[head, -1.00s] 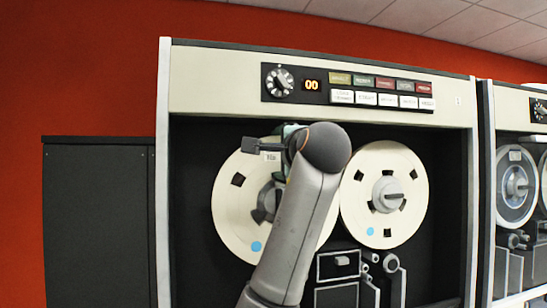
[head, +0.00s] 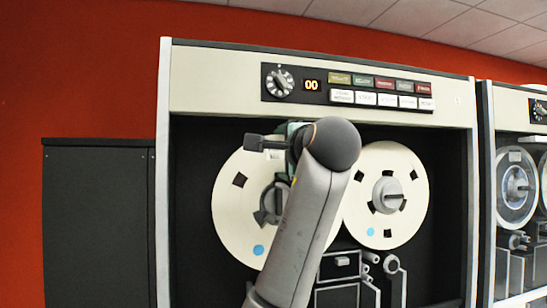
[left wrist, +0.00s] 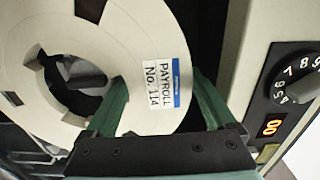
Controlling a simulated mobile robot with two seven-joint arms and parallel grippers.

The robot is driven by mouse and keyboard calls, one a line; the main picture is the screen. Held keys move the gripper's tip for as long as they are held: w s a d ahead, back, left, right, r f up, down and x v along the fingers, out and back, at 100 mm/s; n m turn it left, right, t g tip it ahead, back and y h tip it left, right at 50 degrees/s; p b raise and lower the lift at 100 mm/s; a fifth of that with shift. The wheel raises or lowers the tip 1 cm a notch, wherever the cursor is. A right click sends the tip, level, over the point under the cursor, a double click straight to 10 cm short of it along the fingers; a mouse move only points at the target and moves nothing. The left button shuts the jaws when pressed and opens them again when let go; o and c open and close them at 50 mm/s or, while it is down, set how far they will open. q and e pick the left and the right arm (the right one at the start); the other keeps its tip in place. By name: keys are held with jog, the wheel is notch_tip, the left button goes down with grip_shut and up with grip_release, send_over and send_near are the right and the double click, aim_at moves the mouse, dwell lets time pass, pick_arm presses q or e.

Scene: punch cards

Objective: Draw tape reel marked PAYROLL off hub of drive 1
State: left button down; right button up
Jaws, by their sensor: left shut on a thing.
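The cream PAYROLL reel (head: 230,215) is the left one on the tape drive, with a blue dot low on its face. In the left wrist view, its white label (left wrist: 160,95) reads "PAYROLL No. 114". My left gripper (head: 294,130) is at its upper rim, partly hidden by my arm. The green fingers (left wrist: 160,105) are shut on the reel's rim. The grey hub (left wrist: 85,78) shows in the reel's central opening. I cannot tell how far along the hub the reel sits. My right gripper is out of view.
A second cream reel (head: 410,195) is mounted close to the right. A control panel (head: 350,88) with a dial and "00" display is above. Tape guides (head: 340,265) are below. A dark cabinet (head: 95,225) stands left, another drive (head: 515,185) right.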

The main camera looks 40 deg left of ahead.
pick_arm(q)
jog(key=shift+b+v, duration=0.3)
jog(key=shift+v, duration=0.75)
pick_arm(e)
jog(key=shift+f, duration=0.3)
pick_arm(q)
jog(key=b+v, duration=0.2)
jog(key=v, duration=0.9)
jog(key=shift+b, duration=0.35)
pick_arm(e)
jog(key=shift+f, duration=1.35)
pick_arm(q)
jog(key=shift+s, duration=0.1)
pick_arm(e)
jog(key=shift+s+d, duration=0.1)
